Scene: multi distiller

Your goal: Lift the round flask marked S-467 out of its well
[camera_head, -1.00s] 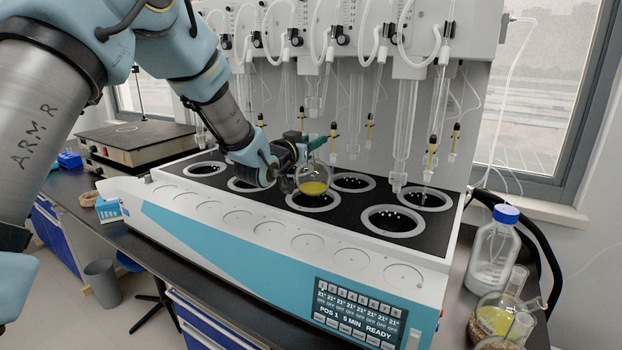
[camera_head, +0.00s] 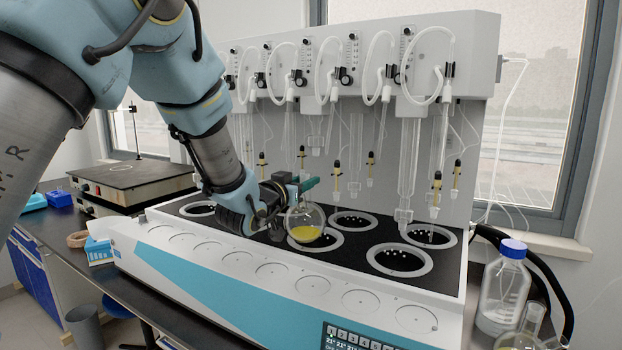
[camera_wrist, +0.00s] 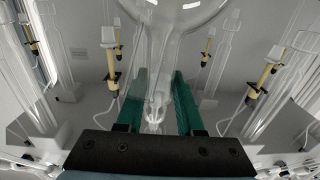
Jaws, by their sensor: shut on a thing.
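My gripper (camera_head: 308,184) is shut on the neck of a round glass flask (camera_head: 305,215) with yellow liquid in its lower part. In the head view the flask's whole round body shows, over the front left of a ringed well (camera_head: 336,243) in the heating block. Its bottom overlaps the ring in the picture; the exact gap is hard to judge. In the wrist view the green fingers (camera_wrist: 160,100) stand on both sides of the clear neck (camera_wrist: 155,75), and the round body (camera_wrist: 178,10) is at the top edge. No S-467 marking is readable.
Other wells stand empty around it, such as the one at the right (camera_head: 399,261). Glass tubes (camera_head: 410,160) hang from the distiller behind. A blue-capped bottle (camera_head: 503,288) and other glassware stand at the right. The front panel (camera_head: 230,285) is clear.

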